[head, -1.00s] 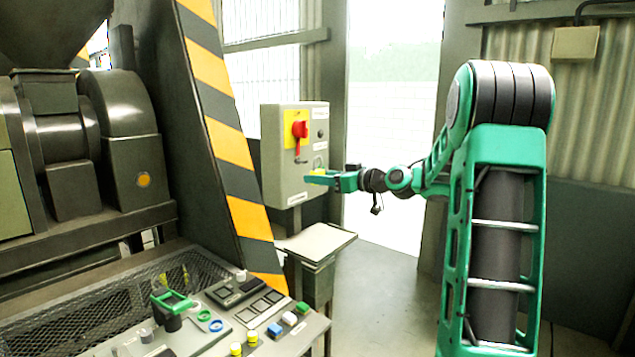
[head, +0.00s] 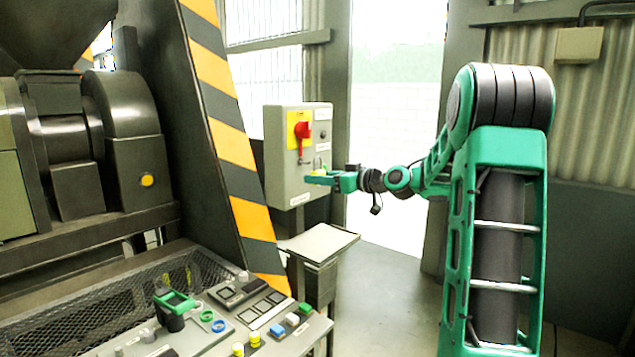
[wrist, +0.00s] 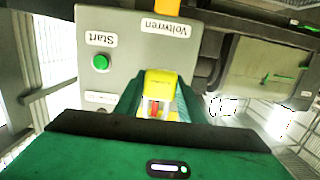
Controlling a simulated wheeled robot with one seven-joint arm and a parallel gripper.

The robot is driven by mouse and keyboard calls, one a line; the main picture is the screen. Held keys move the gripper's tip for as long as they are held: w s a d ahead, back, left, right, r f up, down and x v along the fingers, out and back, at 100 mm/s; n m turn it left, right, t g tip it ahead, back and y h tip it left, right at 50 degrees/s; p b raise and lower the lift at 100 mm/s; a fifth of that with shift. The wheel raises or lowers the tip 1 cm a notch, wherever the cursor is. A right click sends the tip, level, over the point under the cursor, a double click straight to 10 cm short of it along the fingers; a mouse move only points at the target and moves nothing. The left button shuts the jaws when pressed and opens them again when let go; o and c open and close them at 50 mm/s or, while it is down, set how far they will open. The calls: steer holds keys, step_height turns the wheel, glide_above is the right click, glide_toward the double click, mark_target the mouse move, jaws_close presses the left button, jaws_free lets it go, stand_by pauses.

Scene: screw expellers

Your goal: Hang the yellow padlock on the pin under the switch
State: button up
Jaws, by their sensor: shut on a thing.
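The yellow padlock (head: 320,171) is upright between the green fingers of my gripper (head: 318,180), with its shackle up. In the wrist view the padlock's yellow body (wrist: 159,83) sits between both fingers of my gripper (wrist: 158,92), which is shut on it. The red switch (head: 302,130) is on a yellow plate on the grey box. The dark pin (head: 300,160) is just below it. The padlock is lower and to the right of the pin, in front of the box face. The head view shows no contact between shackle and pin.
The grey switch box (head: 280,180) has labels and a green button (wrist: 101,62). A small shelf (head: 318,243) stands below it. A striped post (head: 230,145) is to the left, and a control desk (head: 225,325) is in front. A bright doorway opens at right.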

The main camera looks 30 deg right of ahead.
steer(key=shift+r+x, duration=0.15)
steer(key=shift+x, duration=0.95)
steer(key=shift+r+x, duration=0.1)
steer(key=shift+x, duration=0.95)
stand_by(0.4)
steer(key=shift+w+a+r, duration=0.1)
steer(key=shift+w+r, duration=0.15)
